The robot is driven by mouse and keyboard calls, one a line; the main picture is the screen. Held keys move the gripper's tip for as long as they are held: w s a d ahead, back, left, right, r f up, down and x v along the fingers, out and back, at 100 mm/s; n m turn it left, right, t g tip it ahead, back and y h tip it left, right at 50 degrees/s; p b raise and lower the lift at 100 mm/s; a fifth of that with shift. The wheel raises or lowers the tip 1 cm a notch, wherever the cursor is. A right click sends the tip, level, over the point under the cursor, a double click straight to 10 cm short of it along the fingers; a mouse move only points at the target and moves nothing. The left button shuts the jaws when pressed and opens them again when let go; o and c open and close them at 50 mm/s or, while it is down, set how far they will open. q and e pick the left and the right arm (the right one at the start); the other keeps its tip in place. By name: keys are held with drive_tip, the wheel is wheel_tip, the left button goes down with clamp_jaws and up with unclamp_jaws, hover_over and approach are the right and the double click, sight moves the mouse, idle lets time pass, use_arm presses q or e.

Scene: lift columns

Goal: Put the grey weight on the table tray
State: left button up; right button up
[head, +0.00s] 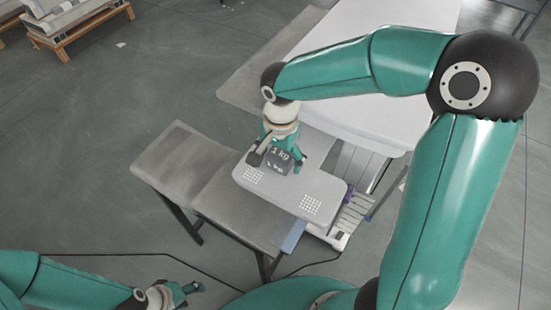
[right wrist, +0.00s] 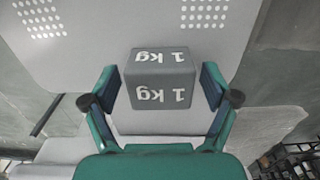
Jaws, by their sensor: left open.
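The grey weight (head: 279,162), a block marked "1 kg", appears to rest on the light grey table tray (head: 322,187) near its back edge. The right wrist view shows the weight (right wrist: 160,80) upright between the fingers, with the tray (right wrist: 110,25) around it. My right gripper (head: 277,160) is above the tray with its fingers on either side of the weight. In the right wrist view my right gripper (right wrist: 159,86) is open, with a narrow gap on each side of the weight. My left gripper (head: 186,292) is open and empty, low at the left, away from the tray.
A grey bench top (head: 185,160) stands left of the tray. A white bed-like surface (head: 345,75) lies behind it, partly covered by my right arm. A dark cable (head: 185,262) runs across the floor near my left arm. The floor at the left is clear.

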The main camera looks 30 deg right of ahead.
sight(280, 155)
drive_tip(key=shift+r, duration=0.5)
wheel_tip(280, 155, up, 11)
drive_tip(key=p, duration=0.1)
drive_tip(key=shift+r, duration=0.1)
idle(0.5)
